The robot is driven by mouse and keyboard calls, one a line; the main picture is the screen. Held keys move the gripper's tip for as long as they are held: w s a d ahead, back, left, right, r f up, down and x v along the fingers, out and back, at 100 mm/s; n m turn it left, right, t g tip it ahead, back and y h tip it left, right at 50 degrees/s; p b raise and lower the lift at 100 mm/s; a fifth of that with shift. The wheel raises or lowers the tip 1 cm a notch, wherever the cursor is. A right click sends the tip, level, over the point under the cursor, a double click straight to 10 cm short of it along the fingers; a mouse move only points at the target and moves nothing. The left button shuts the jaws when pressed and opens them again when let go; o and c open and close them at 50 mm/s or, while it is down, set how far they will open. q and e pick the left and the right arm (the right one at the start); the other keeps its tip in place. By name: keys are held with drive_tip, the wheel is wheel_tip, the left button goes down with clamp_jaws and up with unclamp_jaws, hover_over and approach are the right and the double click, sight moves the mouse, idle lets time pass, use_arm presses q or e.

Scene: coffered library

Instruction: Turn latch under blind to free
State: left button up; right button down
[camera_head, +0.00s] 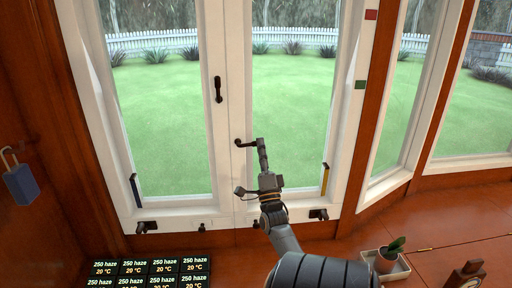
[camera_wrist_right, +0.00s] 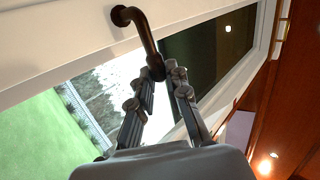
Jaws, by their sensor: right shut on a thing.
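A dark bent latch handle (camera_head: 242,144) sits on the white frame of the right window sash. Its arm points to the right, roughly level. In the right wrist view the brown handle (camera_wrist_right: 143,30) comes out of a round base on the white frame and bends toward my fingers. My right gripper (camera_head: 261,142) is shut on the handle's free end. In the wrist view its fingertips (camera_wrist_right: 162,80) meet around that end, partly hiding it. No blind shows clearly. My left gripper is not in view.
A second dark handle (camera_head: 218,89) hangs upright on the left sash. Small dark fittings (camera_head: 146,226) (camera_head: 318,214) line the lower frame. A blue padlock-shaped object (camera_head: 20,182) is at left. Display panels (camera_head: 150,270), a potted plant (camera_head: 390,250) and a wooden object (camera_head: 466,275) are nearer.

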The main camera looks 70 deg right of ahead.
drive_tip(key=c, duration=1.3)
unclamp_jaws()
drive_tip(key=shift+w+r, duration=0.1)
drive_tip(key=shift+r, duration=0.05)
drive_tip(key=v, duration=1.2)
